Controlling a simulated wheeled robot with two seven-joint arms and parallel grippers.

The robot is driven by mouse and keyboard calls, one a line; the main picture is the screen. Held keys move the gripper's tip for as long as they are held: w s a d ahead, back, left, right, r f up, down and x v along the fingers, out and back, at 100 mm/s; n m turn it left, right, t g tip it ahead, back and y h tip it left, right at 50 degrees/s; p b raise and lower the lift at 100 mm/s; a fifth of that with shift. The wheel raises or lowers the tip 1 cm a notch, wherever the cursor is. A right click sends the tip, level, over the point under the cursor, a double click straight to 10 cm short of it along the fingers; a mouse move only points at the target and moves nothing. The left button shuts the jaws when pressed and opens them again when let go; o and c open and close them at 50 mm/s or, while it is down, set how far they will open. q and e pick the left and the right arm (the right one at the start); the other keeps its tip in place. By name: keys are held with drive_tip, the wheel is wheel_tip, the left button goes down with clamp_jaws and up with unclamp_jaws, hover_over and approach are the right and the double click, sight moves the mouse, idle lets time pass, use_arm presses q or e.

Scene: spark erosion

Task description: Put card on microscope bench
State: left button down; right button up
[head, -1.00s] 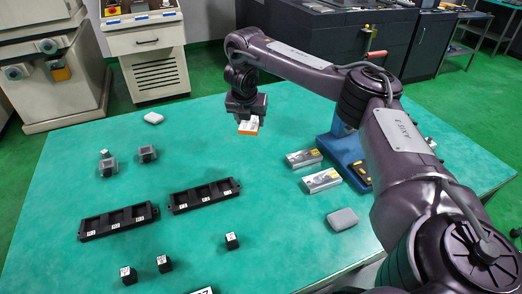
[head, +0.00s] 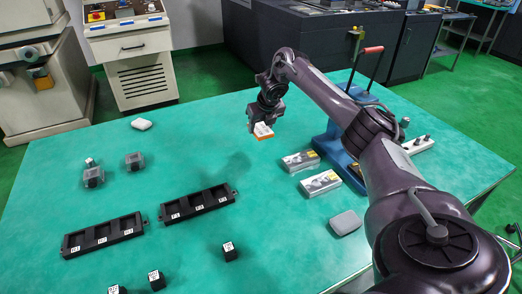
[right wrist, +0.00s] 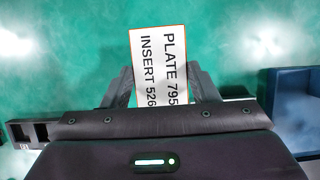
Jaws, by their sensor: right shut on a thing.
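The card (head: 263,131) is white with an orange edge. In the right wrist view the card (right wrist: 160,62) stands between the fingers of my right gripper (right wrist: 162,88) and reads "PLATE 795 INSERT 526". The left gripper does not show. I cannot tell which surface is the microscope bench.
Two black three-pocket trays (head: 103,235) (head: 197,203) and several small black blocks (head: 156,280) are on the green table (head: 290,215). Two silver boxes (head: 300,161) (head: 320,183), a blue stand (head: 333,143) and a grey rounded case (head: 345,223) lie right. Dark cabinets (head: 290,45) stand behind.

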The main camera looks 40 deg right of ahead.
sight(260, 153)
wheel_tip(260, 153, down, 10)
idle(0.5)
drive_tip(key=shift+f, duration=0.1)
drive_tip(key=o, duration=1)
